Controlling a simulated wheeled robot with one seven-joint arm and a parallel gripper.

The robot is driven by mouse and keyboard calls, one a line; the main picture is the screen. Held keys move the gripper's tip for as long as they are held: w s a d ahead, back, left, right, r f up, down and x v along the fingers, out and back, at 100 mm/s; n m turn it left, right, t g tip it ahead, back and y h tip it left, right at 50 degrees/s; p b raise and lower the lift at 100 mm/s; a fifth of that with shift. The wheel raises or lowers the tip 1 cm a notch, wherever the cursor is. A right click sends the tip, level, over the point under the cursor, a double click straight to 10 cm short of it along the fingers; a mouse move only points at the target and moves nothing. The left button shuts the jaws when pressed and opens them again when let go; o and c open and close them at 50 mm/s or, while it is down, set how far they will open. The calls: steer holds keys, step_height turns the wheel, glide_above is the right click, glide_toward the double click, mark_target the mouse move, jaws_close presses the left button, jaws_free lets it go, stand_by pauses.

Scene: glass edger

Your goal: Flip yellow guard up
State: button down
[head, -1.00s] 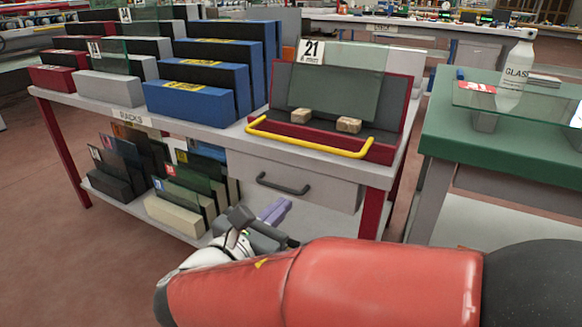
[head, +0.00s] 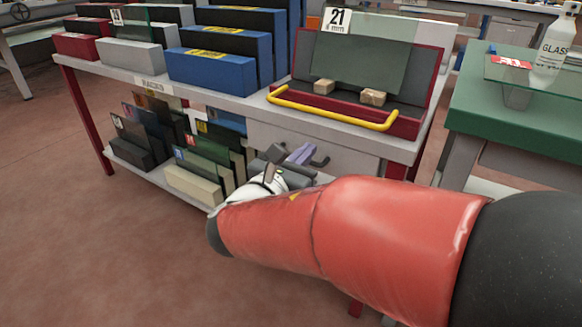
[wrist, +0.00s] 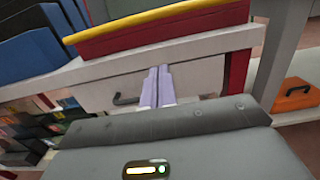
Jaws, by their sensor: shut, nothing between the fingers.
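The yellow guard (head: 330,108) is a bent bar lying low along the front of the red tray-like fixture (head: 405,125), which carries a sign marked 21. A dark glass pane (head: 365,65) leans in the fixture behind two small wooden blocks. My gripper (head: 302,152) is shut and empty, in front of the drawer below the guard and apart from it. In the wrist view the pale purple fingers (wrist: 156,86) are together, pointing at the drawer front, with the yellow guard (wrist: 160,18) above them.
A drawer with a dark handle (wrist: 125,99) is beneath the tabletop. Blue racks (head: 220,66) stand to the left, and racks of panes fill the lower shelf. A green table (head: 510,115) with a glass sheet and white bottle stands right. Open floor lies left.

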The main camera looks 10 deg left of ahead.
steer(key=shift+w+d+r, duration=0.25)
steer(key=shift+w+r, duration=0.45)
steer(key=shift+r, duration=0.35)
steer(key=shift+w+d+r, duration=0.2)
steer(key=shift+w+r, duration=0.45)
steer(key=shift+r, duration=0.35)
steer(key=shift+r+p, duration=0.1)
steer(key=shift+p, duration=0.3)
steer(key=shift+r+g+p, duration=0.3)
steer(key=shift+r+p, duration=0.05)
steer(key=shift+p, duration=0.6)
